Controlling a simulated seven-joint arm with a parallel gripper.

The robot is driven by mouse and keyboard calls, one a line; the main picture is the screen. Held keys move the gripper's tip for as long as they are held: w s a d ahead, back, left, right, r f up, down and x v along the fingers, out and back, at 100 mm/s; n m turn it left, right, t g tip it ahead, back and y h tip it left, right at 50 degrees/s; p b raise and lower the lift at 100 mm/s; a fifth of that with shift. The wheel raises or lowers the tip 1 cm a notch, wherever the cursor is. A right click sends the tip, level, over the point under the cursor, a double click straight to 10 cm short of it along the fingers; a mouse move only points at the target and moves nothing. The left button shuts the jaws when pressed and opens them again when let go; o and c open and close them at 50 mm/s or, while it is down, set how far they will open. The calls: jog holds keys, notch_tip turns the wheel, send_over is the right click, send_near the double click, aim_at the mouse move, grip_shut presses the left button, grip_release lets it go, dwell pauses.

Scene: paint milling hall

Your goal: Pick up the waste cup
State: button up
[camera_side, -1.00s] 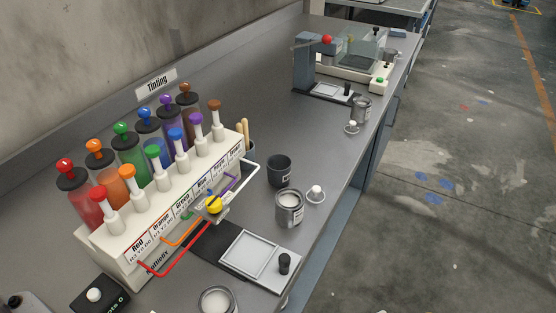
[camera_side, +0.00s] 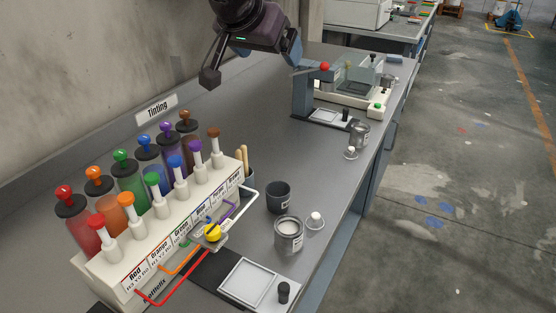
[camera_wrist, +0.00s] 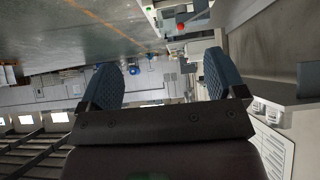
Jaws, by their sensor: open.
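A dark grey, open-topped cup with a small white label, which appears to be the waste cup (camera_side: 279,197), stands upright on the grey bench (camera_side: 217,116) in the side view. It is behind a metal can of white paint (camera_side: 288,233) and right of the tinting rack. My gripper (camera_side: 289,48) is at the top of the side view, high above the bench and well apart from the cup. In the wrist view my gripper (camera_wrist: 162,82) shows two blue-grey fingers spread wide with nothing between them. The cup is not visible in the wrist view.
The tinting rack (camera_side: 175,222) with coloured bottles stands left of the cup, with wooden sticks in a holder (camera_side: 248,170) nearby. A small white-topped item (camera_side: 315,220) sits right of the can. A black-based tray (camera_side: 248,281) lies in front.

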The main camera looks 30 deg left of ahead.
send_near(282, 192)
jog(key=shift+x, duration=3.35)
jog(key=c, duration=1)
